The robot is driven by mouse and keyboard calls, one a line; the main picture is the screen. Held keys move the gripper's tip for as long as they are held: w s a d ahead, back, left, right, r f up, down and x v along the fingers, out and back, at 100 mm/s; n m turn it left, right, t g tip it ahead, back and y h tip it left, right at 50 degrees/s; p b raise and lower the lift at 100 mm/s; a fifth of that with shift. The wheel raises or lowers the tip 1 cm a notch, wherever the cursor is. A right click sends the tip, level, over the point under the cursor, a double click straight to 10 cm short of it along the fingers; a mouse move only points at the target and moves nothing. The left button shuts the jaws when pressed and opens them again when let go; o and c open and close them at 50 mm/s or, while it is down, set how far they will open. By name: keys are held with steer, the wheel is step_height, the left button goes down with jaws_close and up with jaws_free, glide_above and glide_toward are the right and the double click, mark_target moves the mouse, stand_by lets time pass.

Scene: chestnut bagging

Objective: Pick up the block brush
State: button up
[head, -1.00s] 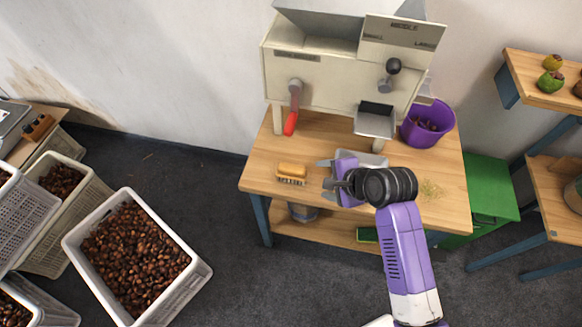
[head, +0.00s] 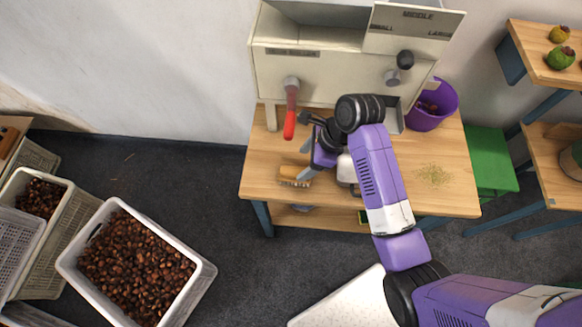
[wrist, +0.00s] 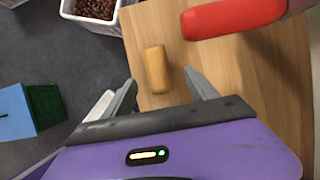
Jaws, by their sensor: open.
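The block brush (head: 292,174) has a tan wooden block and pale bristles. It lies on the wooden table near its front left edge. In the wrist view the brush (wrist: 156,69) shows from above, its block upright in the picture, just beyond the fingers and between their lines. My gripper (wrist: 160,88) is open, with nothing between its two grey fingers. In the head view my gripper (head: 304,147) is above the table, up and right of the brush; the purple hand hides part of that area.
A grading machine (head: 320,68) with a red-handled lever (head: 290,115) stands at the table's back; the red handle (wrist: 234,16) is close in the wrist view. A purple bucket (head: 434,108) is at the right. A chestnut crate (head: 196,292) stands on the floor.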

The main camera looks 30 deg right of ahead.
mark_target(296, 171)
steer(key=x, duration=0.6)
steer(key=shift+s+a+f+p, duration=0.1)
steer(key=shift+a+f+p, duration=0.15)
steer(key=shift+a+p, duration=0.15)
steer(key=shift+c, duration=0.5)
jaws_close()
